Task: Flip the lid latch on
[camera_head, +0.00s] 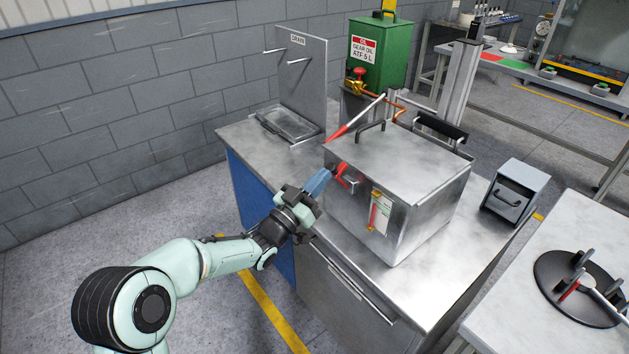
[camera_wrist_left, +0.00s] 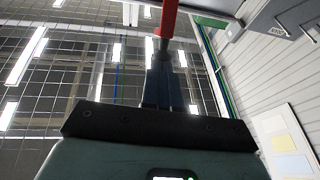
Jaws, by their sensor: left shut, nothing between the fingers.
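A metal box with a flat lid (camera_head: 395,150) stands on the steel bench. The red lid latch (camera_head: 341,174) is on the box's front side, near the lid's edge at the left. My left gripper (camera_head: 321,181) comes in from the lower left, its blue fingers shut and empty, tips close beside the red latch. In the left wrist view the shut fingers (camera_wrist_left: 165,75) point up toward a red bar (camera_wrist_left: 169,18), which looks like the latch. I cannot tell whether they touch. My right gripper is not in view.
A red-tipped lever (camera_head: 352,120) slants up at the lid's left corner. Behind are a green oil can (camera_head: 375,48) and drain tray (camera_head: 288,124). A small grey box (camera_head: 514,190) stands right. The front bench top is clear.

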